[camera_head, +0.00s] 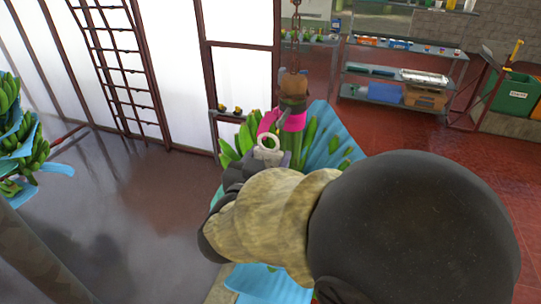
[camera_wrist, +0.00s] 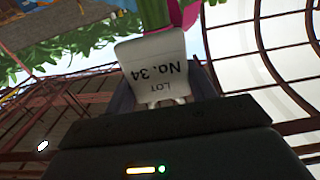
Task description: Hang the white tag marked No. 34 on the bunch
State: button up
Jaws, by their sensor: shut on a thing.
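The white tag (camera_wrist: 157,65) reads "LOT No. 34" upside down in the wrist view. My gripper (camera_wrist: 163,98) is shut on it. In the head view my gripper (camera_head: 262,160) is at the near side of the bunch, and a pale ring (camera_head: 268,142) shows above its tip. The bunch (camera_head: 310,140) of green bananas hangs from a brown stem (camera_head: 293,85), with a pink band (camera_head: 293,121) near its top. The ring looks close to the band; I cannot tell whether they touch. My arm hides much of the bunch.
A blue sheet (camera_head: 330,125) hangs behind and below the bunch. Another green bunch (camera_head: 10,125) with blue sheets hangs at the far left. Shelves (camera_head: 400,95) with boxes and a green bin (camera_head: 513,95) stand at the back right. The floor at left is clear.

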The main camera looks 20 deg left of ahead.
jog(key=shift+w+d, duration=0.1)
jog(key=shift+w, duration=1.7)
jog(key=shift+w+d, duration=0.15)
jog(key=shift+w, duration=0.2)
jog(key=shift+w, duration=0.45)
jog(key=shift+w, duration=0.25)
dwell(0.3)
jog(key=shift+w+d, duration=0.2)
jog(key=shift+w, duration=2.15)
dwell(2.5)
